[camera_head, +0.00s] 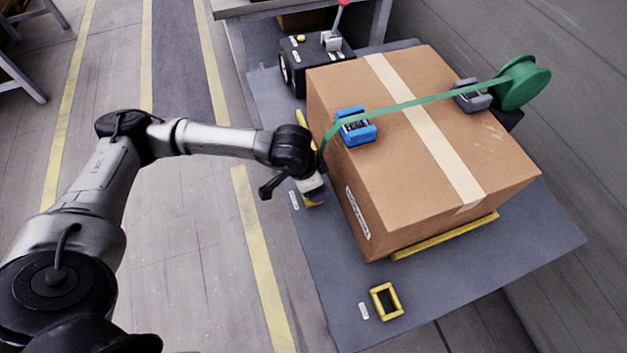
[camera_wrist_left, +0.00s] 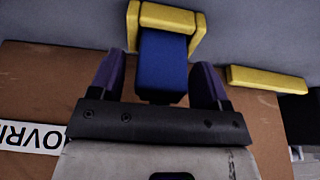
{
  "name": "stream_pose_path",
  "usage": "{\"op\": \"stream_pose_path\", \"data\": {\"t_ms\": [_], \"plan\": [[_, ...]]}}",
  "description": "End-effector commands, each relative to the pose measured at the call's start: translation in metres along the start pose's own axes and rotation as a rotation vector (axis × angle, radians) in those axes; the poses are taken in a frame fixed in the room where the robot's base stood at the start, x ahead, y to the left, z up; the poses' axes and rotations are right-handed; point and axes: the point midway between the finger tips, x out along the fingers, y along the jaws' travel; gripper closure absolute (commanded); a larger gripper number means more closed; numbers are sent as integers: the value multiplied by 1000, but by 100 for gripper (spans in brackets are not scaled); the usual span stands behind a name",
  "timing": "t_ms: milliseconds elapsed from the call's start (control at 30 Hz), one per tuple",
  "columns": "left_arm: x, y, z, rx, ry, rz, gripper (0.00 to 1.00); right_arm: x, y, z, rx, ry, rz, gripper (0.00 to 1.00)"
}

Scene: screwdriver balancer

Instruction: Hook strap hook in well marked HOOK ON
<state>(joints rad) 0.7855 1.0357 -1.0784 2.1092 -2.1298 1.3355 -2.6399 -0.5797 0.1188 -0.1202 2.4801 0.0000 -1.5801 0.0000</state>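A green strap (camera_head: 415,102) runs across the cardboard box (camera_head: 480,150) from a green reel (camera_head: 523,83), through a blue buckle (camera_head: 356,127), and down over the box's left edge. My left gripper (camera_head: 312,188) is low beside the box's left side. In the left wrist view, its two purple fingers (camera_wrist_left: 158,75) stand on either side of the blue strap hook (camera_wrist_left: 162,65), with a narrow gap visible. The hook's end is at the yellow-framed well (camera_wrist_left: 168,17); the frame surrounds it on three visible sides. How deep it sits is hidden. My right gripper is not in view.
Another yellow-framed well (camera_head: 385,301) with a small label lies on the grey deck (camera_head: 440,290) at the front. A yellow bar (camera_head: 445,237) runs along the box's front edge. A grey buckle (camera_head: 472,96) and a black machine (camera_head: 315,58) are farther back.

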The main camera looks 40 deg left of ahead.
Motion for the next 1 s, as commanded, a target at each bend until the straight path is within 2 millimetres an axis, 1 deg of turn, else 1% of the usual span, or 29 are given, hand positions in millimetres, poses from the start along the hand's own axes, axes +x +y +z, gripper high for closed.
{"op": "stream_pose_path", "data": {"t_ms": [233,367,467,800,1000], "plan": [[2,0,1,0,-4,0,26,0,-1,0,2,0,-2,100],[-5,0,1,-1,-4,-1,26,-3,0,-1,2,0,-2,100],[-19,0,0,0,-2,0,26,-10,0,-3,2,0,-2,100],[-87,0,0,0,-1,-2,26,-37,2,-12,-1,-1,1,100],[-116,0,0,0,-1,-1,26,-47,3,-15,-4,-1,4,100]]}}
